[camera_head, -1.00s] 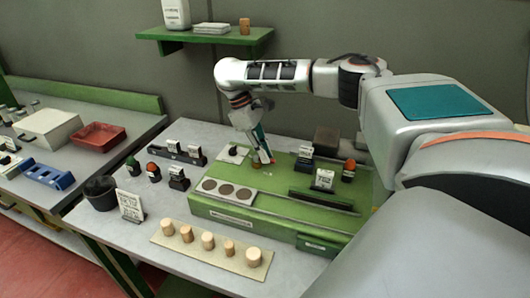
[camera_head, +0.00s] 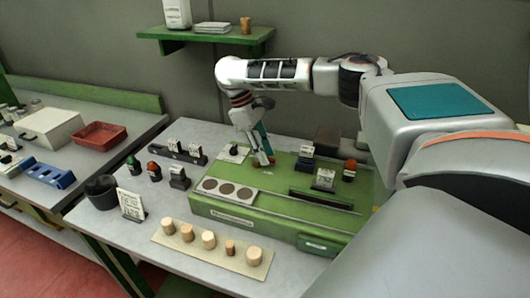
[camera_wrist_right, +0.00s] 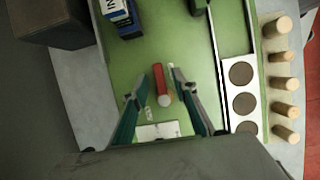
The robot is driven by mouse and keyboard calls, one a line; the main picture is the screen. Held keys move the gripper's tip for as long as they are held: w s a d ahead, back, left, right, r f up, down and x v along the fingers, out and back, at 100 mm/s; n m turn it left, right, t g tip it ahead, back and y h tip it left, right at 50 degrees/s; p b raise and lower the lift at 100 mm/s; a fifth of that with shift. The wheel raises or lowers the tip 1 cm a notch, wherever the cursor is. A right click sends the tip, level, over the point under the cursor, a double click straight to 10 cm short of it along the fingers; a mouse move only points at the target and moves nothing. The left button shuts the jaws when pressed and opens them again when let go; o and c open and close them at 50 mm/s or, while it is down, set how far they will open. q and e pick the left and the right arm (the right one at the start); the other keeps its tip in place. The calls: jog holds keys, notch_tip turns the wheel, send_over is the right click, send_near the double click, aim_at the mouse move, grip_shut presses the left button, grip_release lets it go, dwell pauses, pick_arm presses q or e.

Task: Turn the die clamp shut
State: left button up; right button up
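A small red bar with a pale rounded end (camera_wrist_right: 159,82), which looks like the die clamp's handle, stands out from the green machine bed (camera_wrist_right: 185,30) in the right wrist view. My right gripper (camera_wrist_right: 160,78) is open, with one finger on each side of the red bar. I cannot tell whether either finger touches it. In the head view my right gripper (camera_head: 265,159) points down at the back of the green machine (camera_head: 275,205) and largely hides the handle. My left gripper is not in view.
A plate with three dark round discs (camera_head: 228,190) lies on the machine. Several corks stand on a beige strip (camera_head: 212,251) in front. Small labelled blocks (camera_head: 325,179), a dark box (camera_head: 327,139) and a black cup (camera_head: 100,193) stand around. A shelf (camera_head: 205,36) hangs behind.

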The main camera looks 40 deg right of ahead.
jog(key=v, duration=1.2)
dwell(0.3)
